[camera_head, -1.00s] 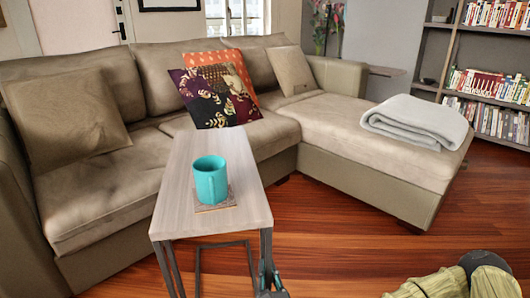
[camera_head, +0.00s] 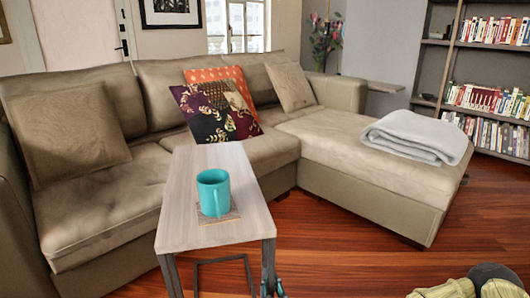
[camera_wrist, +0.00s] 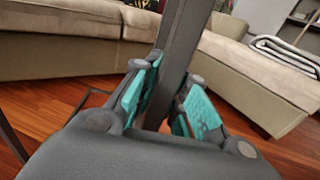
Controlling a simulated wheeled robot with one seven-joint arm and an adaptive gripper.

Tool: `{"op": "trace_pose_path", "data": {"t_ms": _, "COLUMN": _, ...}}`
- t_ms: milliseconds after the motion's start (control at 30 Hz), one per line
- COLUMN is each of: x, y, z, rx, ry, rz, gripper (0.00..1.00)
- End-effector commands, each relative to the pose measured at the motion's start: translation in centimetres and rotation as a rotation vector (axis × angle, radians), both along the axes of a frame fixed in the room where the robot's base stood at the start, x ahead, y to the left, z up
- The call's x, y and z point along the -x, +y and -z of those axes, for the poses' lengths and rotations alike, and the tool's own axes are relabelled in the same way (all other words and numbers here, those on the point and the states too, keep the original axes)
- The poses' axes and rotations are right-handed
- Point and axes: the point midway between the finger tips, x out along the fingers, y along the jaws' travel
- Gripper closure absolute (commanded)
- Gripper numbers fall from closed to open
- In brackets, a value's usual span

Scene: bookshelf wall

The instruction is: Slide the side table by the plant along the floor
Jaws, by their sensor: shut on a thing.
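The side table (camera_head: 180,215) has a pale wood top and a thin dark metal frame. It stands close in front of the sofa. A teal mug (camera_head: 213,194) stands upright on a small square coaster (camera_head: 229,215) on its top. My gripper (camera_head: 273,288) is low at the table's front right leg, partly cut off by the picture's bottom edge. In the wrist view, my gripper (camera_wrist: 172,105) has its teal pads on both sides of the dark upright leg (camera_wrist: 179,45) and is shut on it. The table's feet are mostly hidden.
The beige sofa (camera_head: 80,205) runs behind the table, its chaise (camera_head: 360,160) to the right with a folded blanket (camera_head: 418,135). A flowering plant (camera_head: 325,38) stands at the back. Bare wood floor (camera_head: 330,250) lies right of the table. A yellowish object (camera_head: 450,288) is at bottom right.

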Motion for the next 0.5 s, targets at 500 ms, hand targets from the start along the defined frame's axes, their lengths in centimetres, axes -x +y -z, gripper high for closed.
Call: {"op": "trace_pose_path", "data": {"t_ms": 500, "x": -1.10, "y": -0.38, "z": -0.12, "rx": 0.001, "ry": -0.003, "rz": 0.009, "gripper": 1.00}}
